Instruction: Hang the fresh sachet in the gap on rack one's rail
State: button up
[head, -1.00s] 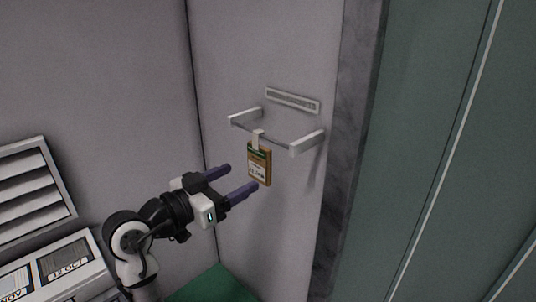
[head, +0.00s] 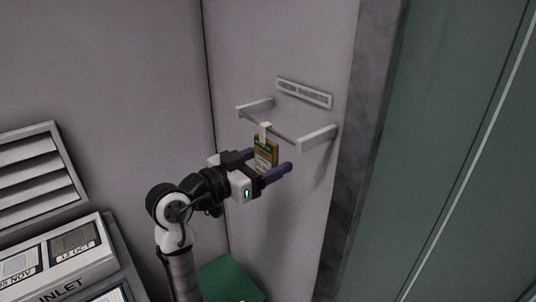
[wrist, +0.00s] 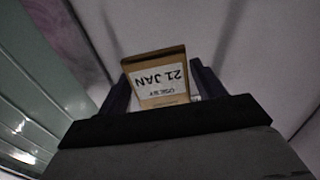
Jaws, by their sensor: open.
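A brown sachet with a white label and green top (head: 266,155) hangs by a white tab from the thin rail (head: 285,136) of a wall bracket. In the wrist view the sachet (wrist: 160,76) shows a label reading "21 JAN" upside down. My gripper (head: 272,162) is open, with its dark purple fingers on either side of the sachet's lower part. In the wrist view the open fingers (wrist: 160,85) flank the sachet. I cannot tell whether either finger touches it. No other sachet shows on this rail.
The bracket's white right arm (head: 318,138) juts from the wall just right of the sachet. A label strip (head: 304,93) is on the wall above. A box marked "INLET" (head: 62,290) and a louvred vent (head: 40,170) are at left. A green surface (head: 228,280) lies below.

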jog(key=c, duration=0.6)
jog(key=shift+r, duration=0.2)
jog(key=shift+r+p, duration=0.5)
jog(key=shift+r, duration=0.05)
jog(key=shift+b+v, duration=0.6)
jog(key=shift+v, duration=3.85)
